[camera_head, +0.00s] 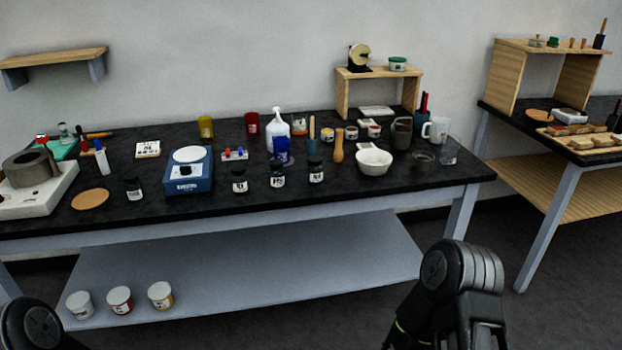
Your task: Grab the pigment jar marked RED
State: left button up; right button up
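No label is clear enough for me to read RED. A red container (252,123) with a pale label stands at the back of the black-topped table. Several dark jars with white labels stand near the front: one on the left (134,190) and three in the middle (239,182), (278,177), (316,171). Small white jars with coloured labels (326,135) stand towards the back right. Three white tubs stand on the lower shelf; the middle tub (119,300) has a reddish label. Parts of my arms show at the bottom edge, but neither gripper's fingertips are in view.
The lower shelf (290,270) is clear right of the tubs. Another table (575,150) stands at right.

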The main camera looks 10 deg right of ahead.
aim_at(239, 176)
jog(key=i, duration=1.15)
jog(key=z, duration=1.15)
